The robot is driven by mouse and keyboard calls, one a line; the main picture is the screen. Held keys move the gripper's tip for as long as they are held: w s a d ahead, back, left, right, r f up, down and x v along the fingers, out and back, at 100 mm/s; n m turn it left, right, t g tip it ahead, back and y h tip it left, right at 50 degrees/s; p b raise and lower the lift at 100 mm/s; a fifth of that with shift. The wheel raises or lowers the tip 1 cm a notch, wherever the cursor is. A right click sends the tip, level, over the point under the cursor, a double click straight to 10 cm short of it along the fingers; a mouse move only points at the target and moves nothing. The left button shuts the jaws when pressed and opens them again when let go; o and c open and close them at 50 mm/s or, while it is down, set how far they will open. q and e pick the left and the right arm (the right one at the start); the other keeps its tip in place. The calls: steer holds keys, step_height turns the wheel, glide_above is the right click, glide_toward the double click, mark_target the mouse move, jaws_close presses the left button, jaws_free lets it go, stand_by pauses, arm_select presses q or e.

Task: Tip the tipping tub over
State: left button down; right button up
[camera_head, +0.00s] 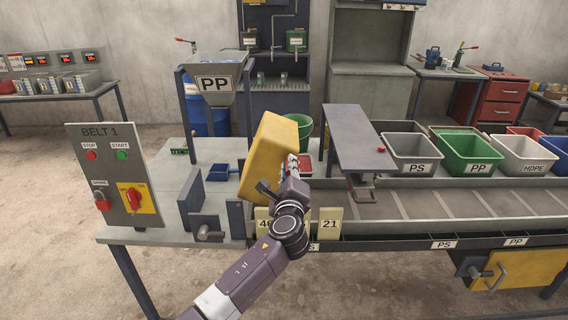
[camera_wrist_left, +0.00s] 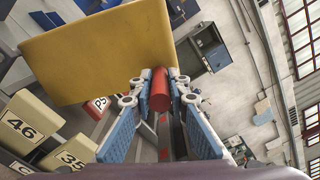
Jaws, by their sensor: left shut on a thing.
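The yellow tipping tub (camera_head: 268,152) is at the middle of the head view, tilted on the left part of the bench. Its flat yellow wall also shows in the left wrist view (camera_wrist_left: 95,50). My left gripper (camera_head: 292,168) is at the tub's right side and hides part of it. In the left wrist view, its blue-padded fingers are shut on a red cylindrical handle (camera_wrist_left: 160,92) beside the yellow wall. The inside of the tub is hidden from both views. My right gripper is not in view.
A grey control panel (camera_head: 112,170) stands at the left. A PP hopper (camera_head: 215,80) rises behind the tub. A raised grey plate (camera_head: 356,140) stands close to the right. Number blocks, including 21 (camera_head: 330,222), line the front. Bins, including green PP (camera_head: 472,152), stand along the right.

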arm_select(q)
steer(key=d+f+m+b, duration=0.1)
steer(key=f, duration=0.1)
steer(key=d+f+m+b, duration=0.1)
steer(key=d+f, duration=0.1)
steer(key=shift+s+d+m, duration=0.1)
steer(key=shift+d+m, duration=0.05)
steer(key=shift+m, duration=0.25)
steer(key=shift+f, duration=0.2)
steer(key=c, duration=1.8)
jaws_free()
steer(key=shift+d, duration=0.1)
steer(key=shift+c, duration=0.2)
steer(key=s, duration=1.2)
steer(key=shift+a, duration=0.2)
